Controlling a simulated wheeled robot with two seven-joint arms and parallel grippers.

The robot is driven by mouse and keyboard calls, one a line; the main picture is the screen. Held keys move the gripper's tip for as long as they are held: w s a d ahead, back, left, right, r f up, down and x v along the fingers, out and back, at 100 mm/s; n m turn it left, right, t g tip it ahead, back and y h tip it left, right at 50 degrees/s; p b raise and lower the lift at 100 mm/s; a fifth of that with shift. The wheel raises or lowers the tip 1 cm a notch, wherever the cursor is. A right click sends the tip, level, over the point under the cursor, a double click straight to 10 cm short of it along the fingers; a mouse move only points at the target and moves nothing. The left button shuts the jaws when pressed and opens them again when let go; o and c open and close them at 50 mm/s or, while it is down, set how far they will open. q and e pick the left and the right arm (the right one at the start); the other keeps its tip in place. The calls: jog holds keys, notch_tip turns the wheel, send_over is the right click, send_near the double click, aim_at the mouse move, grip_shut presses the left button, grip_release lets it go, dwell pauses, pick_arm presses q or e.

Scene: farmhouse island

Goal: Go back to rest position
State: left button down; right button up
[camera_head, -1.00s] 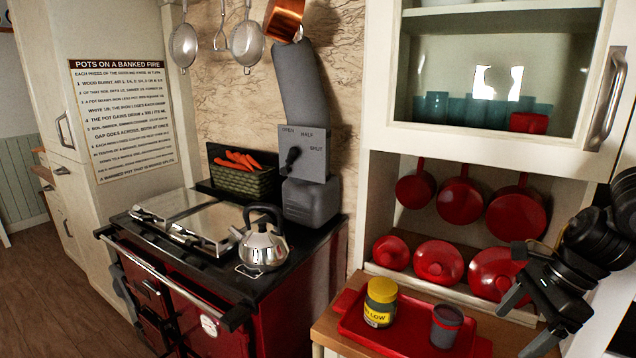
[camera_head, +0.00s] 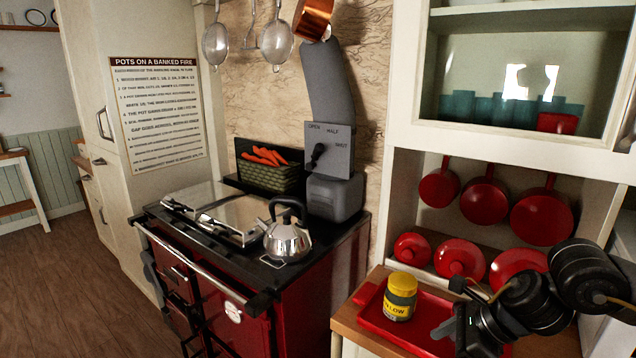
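My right gripper (camera_head: 450,308) is at the lower right, above the right part of the red tray (camera_head: 377,322). Its two dark fingers look spread apart, with nothing seen between them. My black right arm comes in from the right edge. My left gripper is out of view. A jar with a yellow lid and label (camera_head: 400,296) stands upright on the tray, left of my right gripper and apart from it.
A steel kettle (camera_head: 287,236) stands on the red range (camera_head: 283,318). A basket of carrots (camera_head: 268,172) is behind it. Red pans (camera_head: 483,200) hang in the alcove beside my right arm. The wooden floor (camera_head: 70,285) at left is clear.

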jog(key=s+a+f+m+t+y, duration=0.1)
jog(key=a+f+m+t+y, duration=0.1)
jog(key=a+m, duration=0.55)
jog(key=s+a+f+m+t+y, duration=0.1)
jog(key=a+f+m+t+y, duration=0.15)
jog(key=a+m, duration=0.5)
jog(key=s+d+f+m+t+h, duration=0.1)
jog(key=s+d+f+m+h, duration=0.3)
jog(key=m, duration=0.6)
jog(key=s+d+f+m+t+h, duration=0.15)
jog(key=d+f+m+h, duration=0.35)
jog(key=m, duration=0.5)
jog(key=s+d+f+m+g+h, duration=0.1)
jog(key=s+d+f+m+g, duration=0.4)
jog(key=s, duration=0.4)
jog(key=s+d+f+m+g+h, duration=0.1)
jog(key=s+d+f+m+g, duration=0.15)
jog(key=s+f+m, duration=0.4)
notch_tip(320, 180, down, 23)
jog(key=s, duration=0.2)
jog(key=s+d+f+g, duration=0.1)
jog(key=s+d+f, duration=0.1)
jog(key=s+f, duration=1.5)
jog(key=shift+d+f+g, duration=0.25)
jog(key=shift+d+g, duration=0.1)
